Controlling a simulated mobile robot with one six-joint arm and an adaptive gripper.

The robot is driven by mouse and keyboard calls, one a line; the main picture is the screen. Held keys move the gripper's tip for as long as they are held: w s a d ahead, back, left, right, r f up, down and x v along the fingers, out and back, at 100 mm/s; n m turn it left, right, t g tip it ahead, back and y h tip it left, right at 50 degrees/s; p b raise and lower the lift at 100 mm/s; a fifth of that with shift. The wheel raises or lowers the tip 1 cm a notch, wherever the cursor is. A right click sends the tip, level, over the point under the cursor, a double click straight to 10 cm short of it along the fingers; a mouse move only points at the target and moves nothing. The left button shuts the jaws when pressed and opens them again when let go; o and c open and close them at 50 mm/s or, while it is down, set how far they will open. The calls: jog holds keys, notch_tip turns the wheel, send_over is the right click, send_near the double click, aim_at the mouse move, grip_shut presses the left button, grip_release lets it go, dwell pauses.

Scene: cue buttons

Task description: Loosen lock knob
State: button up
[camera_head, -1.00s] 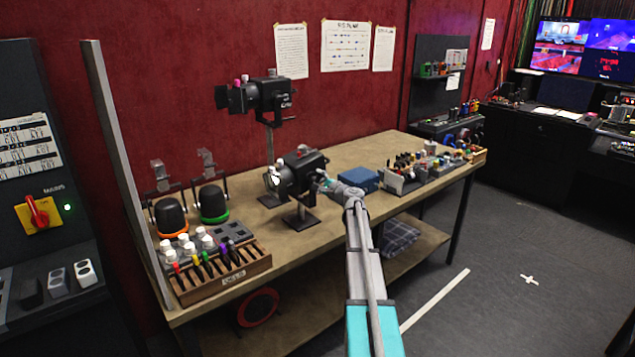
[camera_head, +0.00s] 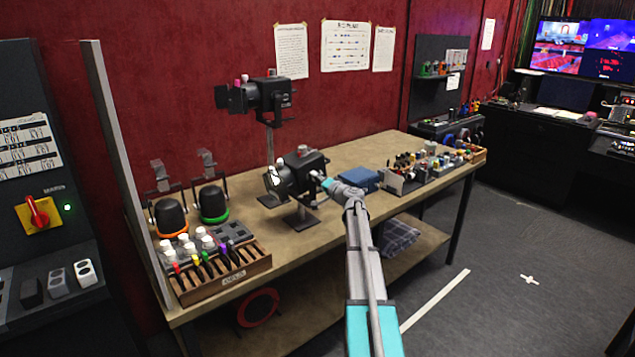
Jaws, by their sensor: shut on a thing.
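A black stage lamp (camera_head: 290,174) stands on a flat dark base on the wooden bench. My gripper (camera_head: 321,180) is at the right side of this lamp, at the end of my grey and teal arm. It is shut on a small part at the lamp's side, where the lock knob would be. The knob itself is too small and too hidden by my gripper to make out. A second black lamp (camera_head: 262,96) stands higher on a post behind, with pink and white knobs on its top.
The bench (camera_head: 262,222) also holds a blue box (camera_head: 361,179) just right of my gripper, a wooden pen rack (camera_head: 222,277), two dark domed units and a tray of small items. Bare bench top lies in front of the lamp.

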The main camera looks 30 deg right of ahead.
jog(key=shift+n, duration=0.3)
jog(key=o, duration=1)
jog(key=shift+c, duration=0.2)
jog(key=shift+s, duration=0.1)
jog(key=s, duration=1.1)
jog(key=shift+s+d, duration=0.35)
jog(key=shift+d, duration=0.1)
jog(key=shift+a, duration=0.1)
